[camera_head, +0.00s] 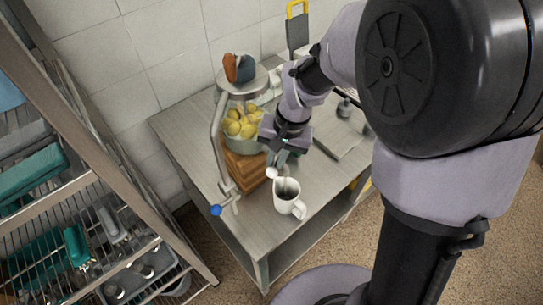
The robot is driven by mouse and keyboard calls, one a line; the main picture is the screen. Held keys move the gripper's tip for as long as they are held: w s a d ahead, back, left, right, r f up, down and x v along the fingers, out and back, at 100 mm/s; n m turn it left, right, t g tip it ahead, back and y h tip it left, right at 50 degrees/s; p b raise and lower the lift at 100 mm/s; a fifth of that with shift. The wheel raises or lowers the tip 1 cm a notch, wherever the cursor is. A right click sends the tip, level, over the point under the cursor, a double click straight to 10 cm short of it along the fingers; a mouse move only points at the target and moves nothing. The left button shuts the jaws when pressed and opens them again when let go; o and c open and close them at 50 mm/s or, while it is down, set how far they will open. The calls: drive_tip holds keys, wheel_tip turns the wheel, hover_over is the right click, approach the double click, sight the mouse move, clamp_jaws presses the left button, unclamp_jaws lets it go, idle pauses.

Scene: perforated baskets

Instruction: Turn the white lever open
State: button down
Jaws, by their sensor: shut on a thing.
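The white lever (272,173) shows as a small pale rounded end just above and left of a light mug (299,208). My gripper (279,157) reaches down from the upper right and is shut at the lever, at the front of the stand. The fingertips are small and partly hidden, so the exact grip on the lever is hard to see. The mug stands upright on the grey table (195,140), with a dark interior and its handle toward the lower right.
A bowl of lemons (242,123) sits behind my gripper by wooden blocks (243,168). A metal stand (218,140) with a blue knob (215,210) rises at left. A wire rack (100,235) with baskets fills the left side. The table's front strip is clear.

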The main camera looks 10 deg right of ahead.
drive_tip(key=shift+w+d+f+n+g+p, duration=0.1)
drive_tip(key=shift+d+n+g+p, duration=0.4)
drive_tip(key=shift+n, duration=1.15)
drive_tip(key=shift+d+n+g+p, duration=0.15)
drive_tip(key=shift+d+n+p, duration=0.55)
drive_tip(key=shift+n, duration=1)
drive_tip(key=shift+w+d+f+n+g+p, duration=0.1)
drive_tip(key=shift+d+n+g+p, duration=0.5)
drive_tip(key=shift+n, duration=1.05)
drive_tip(key=shift+a+t, duration=0.1)
drive_tip(key=shift+t, duration=0.15)
drive_tip(key=c, duration=1.5)
unclamp_jaws()
drive_tip(key=shift+o, duration=0.2)
drive_tip(key=shift+r, duration=0.15)
